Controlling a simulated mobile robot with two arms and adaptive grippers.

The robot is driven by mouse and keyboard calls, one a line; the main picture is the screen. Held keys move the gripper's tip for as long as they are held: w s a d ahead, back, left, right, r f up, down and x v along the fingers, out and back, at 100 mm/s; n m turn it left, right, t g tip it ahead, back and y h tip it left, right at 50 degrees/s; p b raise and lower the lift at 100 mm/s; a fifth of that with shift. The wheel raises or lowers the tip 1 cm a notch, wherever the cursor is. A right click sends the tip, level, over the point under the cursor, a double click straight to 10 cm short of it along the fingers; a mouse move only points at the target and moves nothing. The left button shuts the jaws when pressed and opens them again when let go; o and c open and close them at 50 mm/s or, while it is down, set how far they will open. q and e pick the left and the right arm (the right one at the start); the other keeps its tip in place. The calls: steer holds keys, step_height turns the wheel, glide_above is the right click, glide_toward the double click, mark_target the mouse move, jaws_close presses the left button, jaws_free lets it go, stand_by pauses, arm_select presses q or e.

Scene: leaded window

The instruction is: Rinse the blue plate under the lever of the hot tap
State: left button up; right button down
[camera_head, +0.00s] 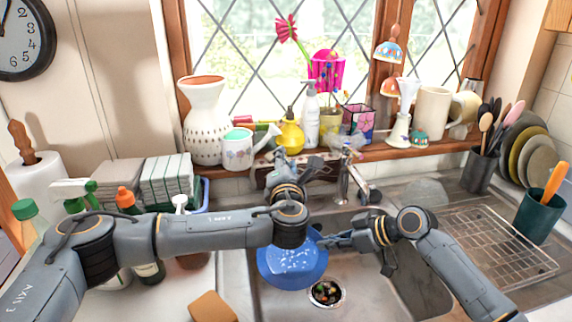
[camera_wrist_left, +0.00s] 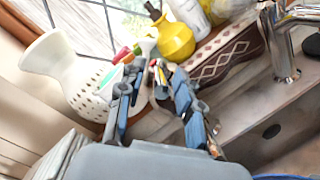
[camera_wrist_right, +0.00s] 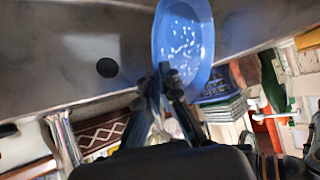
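The blue plate (camera_head: 292,266) is held tilted over the left part of the sink, with pale specks on its face. My right gripper (camera_head: 322,240) is shut on the plate's upper right rim; the right wrist view shows the plate (camera_wrist_right: 185,40) at its fingertips (camera_wrist_right: 165,72). The metal tap (camera_head: 344,178) stands behind the sink, up and right of the plate; it also shows in the left wrist view (camera_wrist_left: 284,48). My left gripper (camera_wrist_left: 158,72) is open and empty, left of the tap and in front of the sill. Which lever is hot cannot be told.
The sink drain (camera_head: 326,292) holds dark and coloured scraps. A yellow bottle (camera_head: 290,136), a soap dispenser (camera_head: 310,118) and a patterned vase (camera_head: 203,120) crowd the sill behind the left gripper. A wire rack (camera_head: 490,245) lies right. The sink's right part is bare.

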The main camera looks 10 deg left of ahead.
arm_select(q)
steer(key=s+d, duration=0.1)
steer(key=s, duration=1.1)
steer(key=shift+d, duration=0.25)
arm_select(e)
steer(key=shift+r, duration=0.1)
arm_select(q)
steer(key=shift+w, duration=0.1)
